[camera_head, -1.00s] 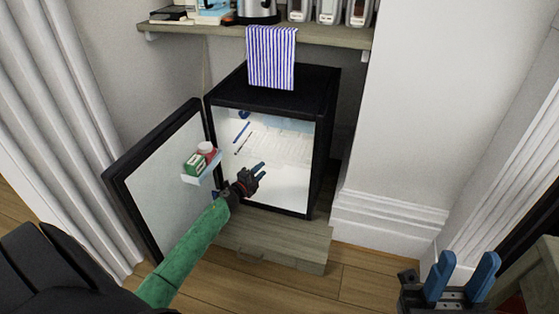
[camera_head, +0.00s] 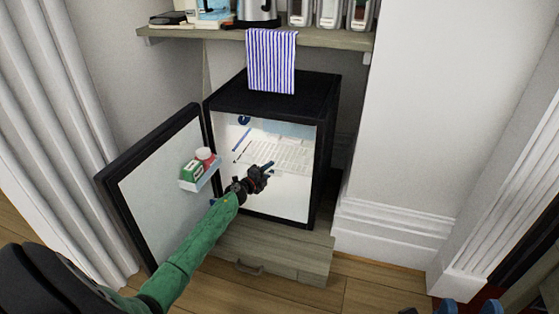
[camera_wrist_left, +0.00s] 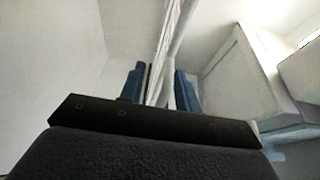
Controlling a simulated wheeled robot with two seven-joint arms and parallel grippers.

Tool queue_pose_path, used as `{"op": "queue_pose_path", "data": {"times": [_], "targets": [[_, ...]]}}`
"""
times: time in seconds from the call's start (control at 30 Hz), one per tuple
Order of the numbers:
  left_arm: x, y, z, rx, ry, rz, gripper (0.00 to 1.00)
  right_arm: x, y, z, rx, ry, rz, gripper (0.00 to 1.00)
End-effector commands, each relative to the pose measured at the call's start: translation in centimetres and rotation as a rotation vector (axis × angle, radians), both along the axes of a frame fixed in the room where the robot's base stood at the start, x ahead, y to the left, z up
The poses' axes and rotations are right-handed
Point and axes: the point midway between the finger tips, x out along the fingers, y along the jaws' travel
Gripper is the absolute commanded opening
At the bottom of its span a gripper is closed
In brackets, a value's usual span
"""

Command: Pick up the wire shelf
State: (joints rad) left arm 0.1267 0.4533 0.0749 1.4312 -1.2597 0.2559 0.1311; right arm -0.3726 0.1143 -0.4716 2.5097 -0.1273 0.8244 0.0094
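The wire shelf (camera_head: 290,152) is a white grid lying inside the lit, open mini fridge. My left gripper (camera_head: 268,168) reaches through the doorway to the shelf's front. In the left wrist view, white wires of the shelf (camera_wrist_left: 172,45) run between the two blue fingers of this gripper (camera_wrist_left: 162,88). I cannot tell whether both fingers press on them. My right gripper (camera_head: 468,308) is low at the right of the head view. Only its blue fingertips show, standing apart with nothing between them.
The black mini fridge (camera_head: 320,150) stands on a wooden base (camera_head: 290,255). Its door (camera_head: 150,190) is swung open to the left, with a small rack (camera_head: 203,180) of items beside my left arm. Above hangs a striped towel (camera_head: 271,62) from a loaded wall shelf (camera_head: 335,40).

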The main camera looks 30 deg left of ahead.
Motion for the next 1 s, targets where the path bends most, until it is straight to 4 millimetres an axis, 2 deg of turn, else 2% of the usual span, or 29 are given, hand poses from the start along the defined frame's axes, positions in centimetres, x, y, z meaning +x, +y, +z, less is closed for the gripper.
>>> {"op": "queue_pose_path", "data": {"times": [0.1,0.37,0.5,0.53,1.0], "targets": [[0.61,-0.01,0.03,0.0,-0.001,0.001,0.33,0.02,-0.04,-0.44,-0.003,0.008,-0.002,0.36],[0.66,-0.02,0.07,0.0,0.0,0.001,0.31,-0.02,-0.03,-0.65,-0.007,0.019,-0.002,0.36],[0.66,-0.03,0.07,0.0,0.0,0.001,0.03,-0.04,-0.04,-0.66,-0.007,0.019,-0.002,0.36],[0.66,-0.03,0.07,0.0,0.0,0.001,0.0,-0.04,-0.04,-0.66,-0.006,0.018,-0.002,0.36],[0.7,0.05,0.39,0.0,-0.001,0.001,0.0,0.05,-0.05,-0.04,-0.005,0.004,-0.002,0.36]]}}
